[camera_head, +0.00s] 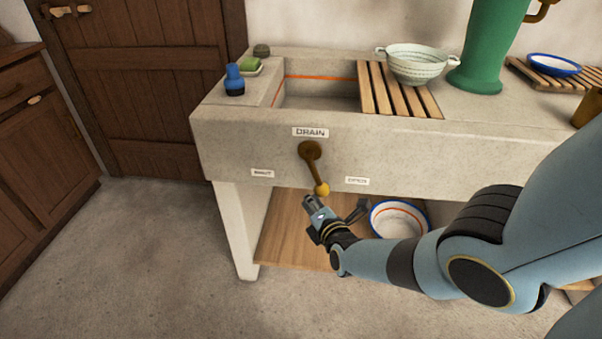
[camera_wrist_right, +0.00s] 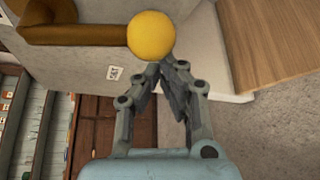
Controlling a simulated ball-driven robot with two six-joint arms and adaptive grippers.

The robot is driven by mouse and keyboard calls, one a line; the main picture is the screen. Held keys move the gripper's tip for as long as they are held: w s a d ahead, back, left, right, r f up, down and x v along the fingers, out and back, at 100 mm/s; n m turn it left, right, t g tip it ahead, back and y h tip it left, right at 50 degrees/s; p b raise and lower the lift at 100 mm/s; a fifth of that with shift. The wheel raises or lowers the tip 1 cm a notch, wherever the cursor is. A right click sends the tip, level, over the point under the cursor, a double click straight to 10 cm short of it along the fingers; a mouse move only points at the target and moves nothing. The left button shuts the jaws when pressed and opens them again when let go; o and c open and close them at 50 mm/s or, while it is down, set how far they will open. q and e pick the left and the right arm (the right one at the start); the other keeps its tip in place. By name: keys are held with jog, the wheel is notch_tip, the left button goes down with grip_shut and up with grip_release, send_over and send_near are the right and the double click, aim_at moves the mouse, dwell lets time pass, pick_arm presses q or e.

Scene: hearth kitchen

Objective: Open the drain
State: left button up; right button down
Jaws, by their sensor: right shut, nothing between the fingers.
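The drain lever (camera_head: 311,160) is a brown handle on the stone sink's front, below a label reading DRAIN (camera_head: 310,132). It hangs down, tilted slightly right, and ends in a yellow knob (camera_head: 321,189). My right gripper (camera_head: 316,205) is just below the knob. In the right wrist view the lever's brown arm (camera_wrist_right: 75,33) and yellow knob (camera_wrist_right: 151,35) lie just beyond the fingertips (camera_wrist_right: 167,65). The fingers are shut and empty; I cannot tell whether they touch the knob. My left gripper is out of view.
The stone sink (camera_head: 240,128) has small labels left (camera_head: 262,173) and right (camera_head: 357,181) of the lever, too small to read surely. A white basin (camera_head: 398,222) stands on the wooden shelf (camera_head: 285,235) below. Floor at the left is clear.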

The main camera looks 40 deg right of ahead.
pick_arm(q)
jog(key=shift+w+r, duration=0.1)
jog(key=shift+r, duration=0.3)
pick_arm(e)
jog(key=shift+s+d+r, duration=0.15)
jog(key=shift+s+d, duration=0.4)
jog(key=shift+s, duration=0.1)
pick_arm(q)
jog(key=shift+p, duration=0.3)
